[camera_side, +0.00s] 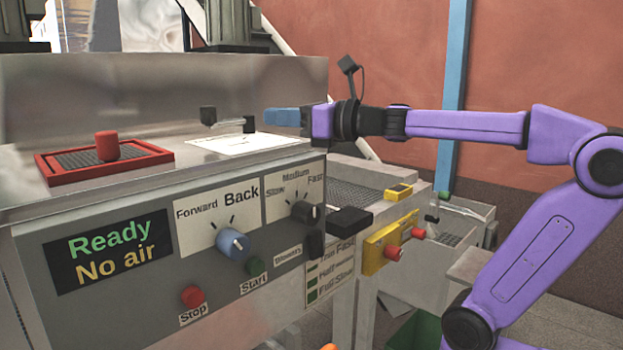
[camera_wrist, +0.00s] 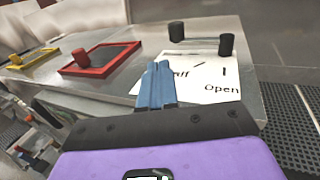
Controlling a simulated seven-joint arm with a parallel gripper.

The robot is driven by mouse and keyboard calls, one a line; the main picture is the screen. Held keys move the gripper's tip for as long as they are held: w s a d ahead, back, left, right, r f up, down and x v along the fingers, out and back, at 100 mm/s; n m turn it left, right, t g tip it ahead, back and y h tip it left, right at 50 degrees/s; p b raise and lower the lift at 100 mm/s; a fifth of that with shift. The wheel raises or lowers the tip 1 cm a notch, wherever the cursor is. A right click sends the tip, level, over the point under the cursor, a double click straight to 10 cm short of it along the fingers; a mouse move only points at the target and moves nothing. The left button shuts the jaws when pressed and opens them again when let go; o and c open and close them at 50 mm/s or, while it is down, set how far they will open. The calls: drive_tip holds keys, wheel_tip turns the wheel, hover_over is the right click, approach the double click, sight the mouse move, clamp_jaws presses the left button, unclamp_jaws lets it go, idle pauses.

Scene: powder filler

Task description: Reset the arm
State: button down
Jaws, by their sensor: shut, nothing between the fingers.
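My purple arm reaches in from the right in the side view. Its blue-fingered gripper (camera_side: 283,117) is above the right end of the machine's top. In the wrist view the blue fingers of my gripper (camera_wrist: 157,72) lie together, with nothing between them. They point toward a white label (camera_wrist: 205,82) with the word "Open" and a black mark. Two black posts (camera_wrist: 226,45) stand at the label's far side, apart from the fingertips.
The machine's front panel (camera_side: 120,300) carries knobs, buttons and a "Ready / No air" display (camera_side: 115,252). A red frame with a red knob (camera_side: 107,146) sits on top at left. A yellow box with red buttons (camera_side: 392,245) is at right. A camera-like black part (camera_side: 348,66) rises above my wrist.

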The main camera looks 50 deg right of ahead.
drive_tip(key=s+a+f+n+g+y, duration=0.1)
drive_tip(key=s+a+f+n+g, duration=0.45)
drive_tip(key=n, duration=0.85)
drive_tip(key=s+a+f+n+g+y, duration=0.25)
drive_tip(key=s+f+n+g, duration=0.35)
drive_tip(key=s+f+n, duration=0.65)
drive_tip(key=s+d+f+n+g+h, duration=0.5)
drive_tip(key=s+d+f+n+h, duration=0.5)
drive_tip(key=n, duration=0.7)
drive_tip(key=s+d+f, duration=0.2)
drive_tip(key=s+f, duration=0.1)
drive_tip(key=f, duration=0.1)
drive_tip(key=shift+s+f+n, duration=0.15)
drive_tip(key=shift+f+n, duration=0.2)
drive_tip(key=shift+f, duration=0.05)
